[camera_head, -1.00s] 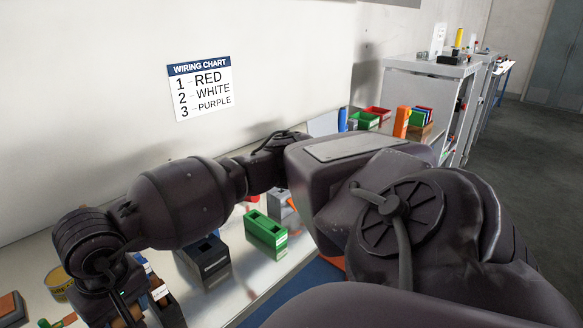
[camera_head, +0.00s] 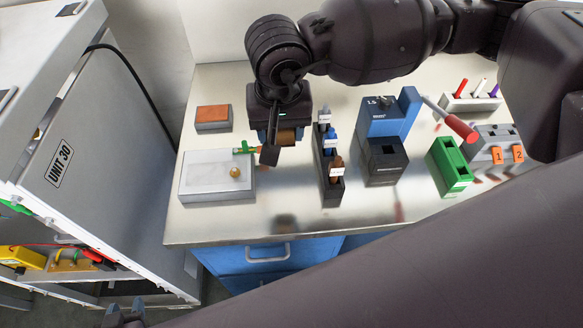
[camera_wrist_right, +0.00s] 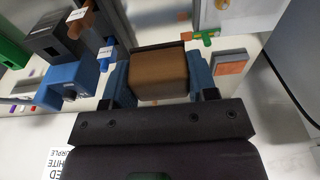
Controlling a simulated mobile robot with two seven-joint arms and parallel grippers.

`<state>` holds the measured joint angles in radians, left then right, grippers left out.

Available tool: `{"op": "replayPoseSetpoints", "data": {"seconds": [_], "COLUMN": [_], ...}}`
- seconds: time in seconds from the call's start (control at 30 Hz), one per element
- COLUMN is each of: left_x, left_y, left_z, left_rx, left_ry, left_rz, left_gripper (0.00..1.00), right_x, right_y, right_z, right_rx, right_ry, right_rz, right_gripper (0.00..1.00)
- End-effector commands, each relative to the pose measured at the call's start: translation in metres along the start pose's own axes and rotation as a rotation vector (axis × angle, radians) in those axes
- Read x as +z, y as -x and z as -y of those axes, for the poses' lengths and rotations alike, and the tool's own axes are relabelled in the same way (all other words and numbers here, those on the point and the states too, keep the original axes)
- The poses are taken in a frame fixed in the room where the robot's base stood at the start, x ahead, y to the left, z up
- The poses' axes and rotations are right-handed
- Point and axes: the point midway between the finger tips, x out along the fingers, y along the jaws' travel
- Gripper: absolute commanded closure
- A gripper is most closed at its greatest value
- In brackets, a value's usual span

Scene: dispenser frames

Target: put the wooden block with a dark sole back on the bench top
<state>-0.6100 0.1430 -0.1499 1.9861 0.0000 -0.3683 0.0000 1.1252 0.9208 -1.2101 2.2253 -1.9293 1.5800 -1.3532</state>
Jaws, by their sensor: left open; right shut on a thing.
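The wooden block (camera_head: 287,137) is brown and sits between the fingers of my right gripper (camera_head: 275,138), above the bench top (camera_head: 285,213). In the right wrist view the wooden block (camera_wrist_right: 158,76) lies between two blue fingers, and a dark strip, its sole, runs along its far edge. My right gripper (camera_wrist_right: 158,82) is shut on it. Whether the block touches the bench cannot be told. My left gripper (camera_head: 124,317) is open at the bottom left edge of the head view, low in front of the bench, mostly cut off.
A grey plate with a brass knob (camera_head: 205,187) lies left of the block, with a green fitting (camera_head: 243,149) near it. An orange-topped pad (camera_head: 213,113) lies behind. A dark rack (camera_head: 332,190), a blue device (camera_head: 390,122) and a green box (camera_head: 447,168) stand right. Bench front is clear.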

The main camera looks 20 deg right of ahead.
Motion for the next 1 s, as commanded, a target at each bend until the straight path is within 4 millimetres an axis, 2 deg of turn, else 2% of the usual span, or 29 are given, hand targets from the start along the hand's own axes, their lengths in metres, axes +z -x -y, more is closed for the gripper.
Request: {"op": "replayPoseSetpoints", "data": {"seconds": [0.1,0.5,0.6,0.87,1.0], "left_x": [-0.005,-0.011,-0.011,-0.01,-0.007], "left_y": [-0.001,-0.003,-0.003,-0.003,-0.002], "left_z": [0.0,0.0,0.0,0.0,0.0], "left_rx": [0.001,0.002,0.002,0.002,0.001], "left_ry": [-0.001,-0.002,-0.002,-0.002,-0.001], "left_rz": [-0.008,-0.02,-0.02,-0.018,-0.013], "left_gripper": [0.57,0.57,0.57,0.57,0.57], "right_x": [0.004,0.013,0.015,0.016,0.019], "right_y": [-0.028,-0.109,-0.12,-0.135,-0.154], "right_z": [-0.001,0.0,0.0,0.0,0.0], "right_rx": [0.002,0.001,0.0,0.001,0.001], "right_ry": [-0.001,-0.001,-0.001,-0.001,-0.001], "right_rz": [0.004,0.003,0.002,0.002,0.003], "right_gripper": [0.69,0.69,0.69,0.69,0.69]}}
